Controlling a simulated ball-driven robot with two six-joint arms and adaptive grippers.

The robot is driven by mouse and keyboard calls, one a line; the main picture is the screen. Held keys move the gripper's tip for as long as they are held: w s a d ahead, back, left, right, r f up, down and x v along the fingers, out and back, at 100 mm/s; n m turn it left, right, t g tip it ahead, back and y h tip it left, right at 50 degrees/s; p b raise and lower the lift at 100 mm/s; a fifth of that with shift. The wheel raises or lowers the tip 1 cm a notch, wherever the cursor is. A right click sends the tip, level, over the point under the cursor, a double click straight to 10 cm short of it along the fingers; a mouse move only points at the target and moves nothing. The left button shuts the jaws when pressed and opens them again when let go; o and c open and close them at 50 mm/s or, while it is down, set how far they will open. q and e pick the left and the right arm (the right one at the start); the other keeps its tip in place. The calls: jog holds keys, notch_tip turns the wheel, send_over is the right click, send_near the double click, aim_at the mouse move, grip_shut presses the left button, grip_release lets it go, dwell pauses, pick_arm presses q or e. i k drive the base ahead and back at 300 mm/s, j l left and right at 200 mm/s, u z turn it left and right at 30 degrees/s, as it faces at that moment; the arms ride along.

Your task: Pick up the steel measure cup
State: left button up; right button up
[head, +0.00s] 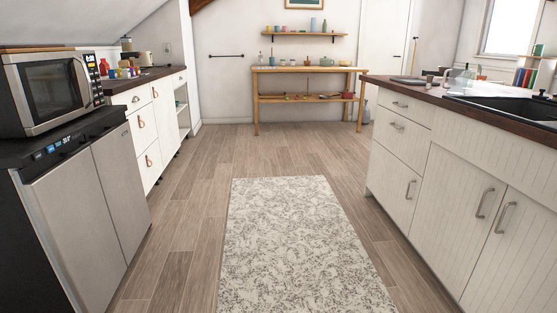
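I cannot make out a steel measure cup for certain in the head view. Several small items stand on the right counter (380,83), among them a small brownish cup-like thing (430,80) and a clear or pale vessel (462,76). They are too small to tell whether one is the steel measure cup. Neither of my grippers is in view.
A patterned rug (295,240) lies on the open wood floor between the right cabinets and the left counter (140,80). A microwave (50,88) stands on a dark-topped steel unit at left. A wooden table (307,69) stands against the far wall.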

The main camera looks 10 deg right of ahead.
aim_at(429, 78)
jog(key=i+j+z, duration=0.1)
jog(key=i, duration=2.5)
jog(key=i+z, duration=0.45)
jog(key=i+j+z, duration=0.1)
jog(key=i+z, duration=0.35)
jog(key=i, duration=0.2)
jog(key=i+j+z, duration=0.3)
jog(key=i+z, duration=0.15)
jog(key=i, duration=0.1)
